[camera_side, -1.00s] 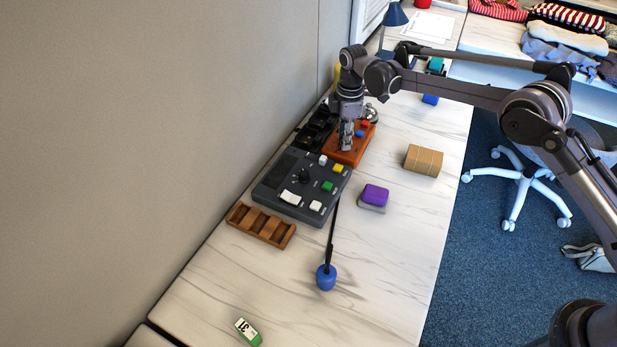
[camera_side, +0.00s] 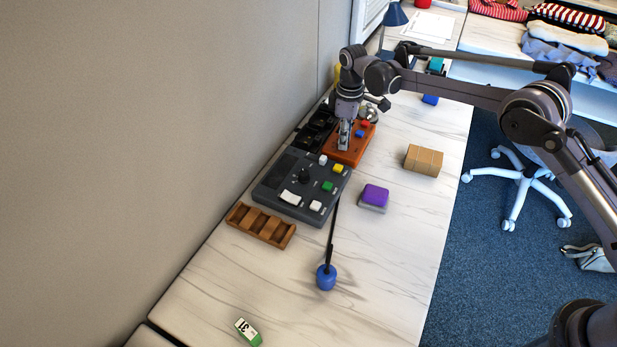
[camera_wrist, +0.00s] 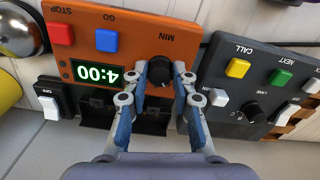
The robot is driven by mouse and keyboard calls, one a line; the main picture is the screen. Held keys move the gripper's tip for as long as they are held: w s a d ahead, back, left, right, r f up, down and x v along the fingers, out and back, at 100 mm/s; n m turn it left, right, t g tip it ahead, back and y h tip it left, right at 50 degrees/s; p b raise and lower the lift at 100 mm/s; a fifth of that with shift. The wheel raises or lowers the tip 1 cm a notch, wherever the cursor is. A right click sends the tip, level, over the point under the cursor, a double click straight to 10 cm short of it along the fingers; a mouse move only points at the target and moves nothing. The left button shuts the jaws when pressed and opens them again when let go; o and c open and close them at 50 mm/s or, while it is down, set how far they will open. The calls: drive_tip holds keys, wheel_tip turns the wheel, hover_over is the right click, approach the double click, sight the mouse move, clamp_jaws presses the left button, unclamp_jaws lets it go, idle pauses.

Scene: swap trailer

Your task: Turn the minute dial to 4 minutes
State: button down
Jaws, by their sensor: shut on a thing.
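The minute dial (camera_wrist: 160,72) is a black knob under the label MIN on an orange timer box (camera_wrist: 190,35). The box also shows in the side view (camera_side: 345,157). In the wrist view the box's green display (camera_wrist: 97,73) appears upside down and reads 4:00. My gripper (camera_wrist: 160,85) is shut on the dial, with one fingertip on each side of it. In the side view my gripper (camera_side: 344,143) points down onto the box and hides the dial. A red STOP button (camera_wrist: 61,33) and a blue GO button (camera_wrist: 106,40) sit beside the display.
A dark grey panel (camera_side: 270,190) with several buttons and a knob stands next to the box. A silver bell (camera_wrist: 18,30) is at the box's other end. A wooden tray (camera_side: 262,237), a purple block (camera_side: 376,194) and a cardboard-coloured block (camera_side: 423,160) are on the table.

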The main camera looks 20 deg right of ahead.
drive_tip(key=c, duration=1.1)
unclamp_jaws()
drive_tip(key=shift+r, duration=0.1)
wheel_tip(320, 180, up, 12)
drive_tip(key=shift+f, duration=0.1)
